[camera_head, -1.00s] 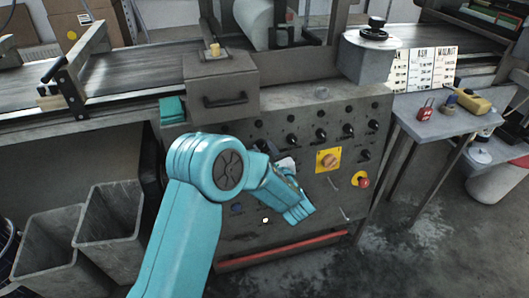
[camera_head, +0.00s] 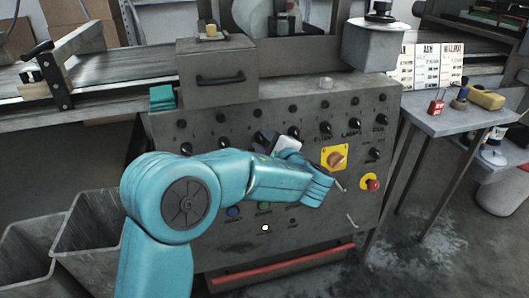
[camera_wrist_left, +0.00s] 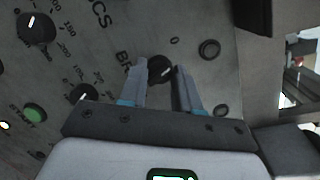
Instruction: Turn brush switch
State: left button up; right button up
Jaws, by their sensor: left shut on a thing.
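A small black rotary knob (camera_wrist_left: 160,68) with a white pointer mark sits on the grey panel, beside lettering that begins "BR" and is partly covered. My left gripper (camera_wrist_left: 160,76) has one finger on each side of this knob and is shut on it. In the head view my teal left arm reaches across the control panel (camera_head: 215,265). Its wrist is at the panel face, and the fingertips and gripped knob are hidden there. My right gripper is not in view.
A yellow-plated rotary switch (camera_head: 335,158) and a red emergency button (camera_head: 372,184) are right of my arm. A lidded box (camera_head: 217,85) with a handle stands above the panel. A side table (camera_head: 455,120) is at right; grey bins (camera_head: 85,235) stand at lower left.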

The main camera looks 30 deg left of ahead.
pick_arm(q)
jog(key=shift+f+n+b, duration=0.1)
jog(key=shift+n+b, duration=0.7)
jog(key=shift+n, duration=0.1)
jog(key=shift+h, duration=0.3)
jog(key=o, duration=1)
jog(key=shift+o, duration=0.2)
jog(key=shift+d, duration=0.1)
jog(key=p+v, duration=0.3)
jog(key=v, duration=1.3)
jog(key=shift+d, duration=0.1)
